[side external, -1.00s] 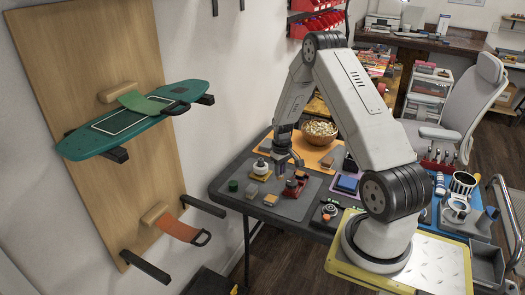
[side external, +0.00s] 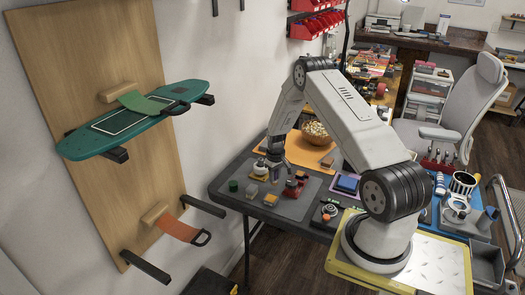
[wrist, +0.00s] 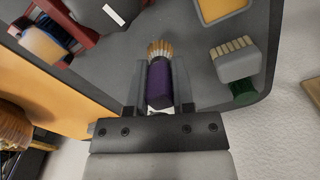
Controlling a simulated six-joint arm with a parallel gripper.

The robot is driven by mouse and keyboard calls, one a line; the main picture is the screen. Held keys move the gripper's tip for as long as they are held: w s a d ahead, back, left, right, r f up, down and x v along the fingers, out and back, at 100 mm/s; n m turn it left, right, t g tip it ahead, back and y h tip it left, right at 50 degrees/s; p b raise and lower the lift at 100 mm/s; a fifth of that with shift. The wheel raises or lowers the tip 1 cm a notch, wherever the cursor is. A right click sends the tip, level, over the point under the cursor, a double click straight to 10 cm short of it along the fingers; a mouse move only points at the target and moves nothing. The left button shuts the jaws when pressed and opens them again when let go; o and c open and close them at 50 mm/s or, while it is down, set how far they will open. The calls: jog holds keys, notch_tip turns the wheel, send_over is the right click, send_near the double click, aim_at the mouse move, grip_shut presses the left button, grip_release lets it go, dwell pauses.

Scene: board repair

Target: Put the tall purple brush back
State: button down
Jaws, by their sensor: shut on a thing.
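The purple brush (wrist: 160,86) shows in the wrist view with its tan bristles pointing away from my wrist. My gripper (wrist: 161,80) is shut on its purple body, one finger on each side. In the side external view my gripper (side external: 275,173) is over the grey mat (side external: 290,209) on the dark table, and the brush is too small to make out clearly there. I cannot tell whether the brush touches the mat.
A grey brush (wrist: 236,60) and a green cylinder (wrist: 243,92) lie to the right in the wrist view. A red tool (side external: 294,187) stands right of my gripper. An orange mat with a bowl (side external: 315,131) lies behind.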

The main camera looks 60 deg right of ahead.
jog(key=shift+f, duration=1.05)
jog(key=shift+f, duration=0.15)
jog(key=shift+c, duration=2.4)
grip_release()
jog(key=shift+r, duration=6.15)
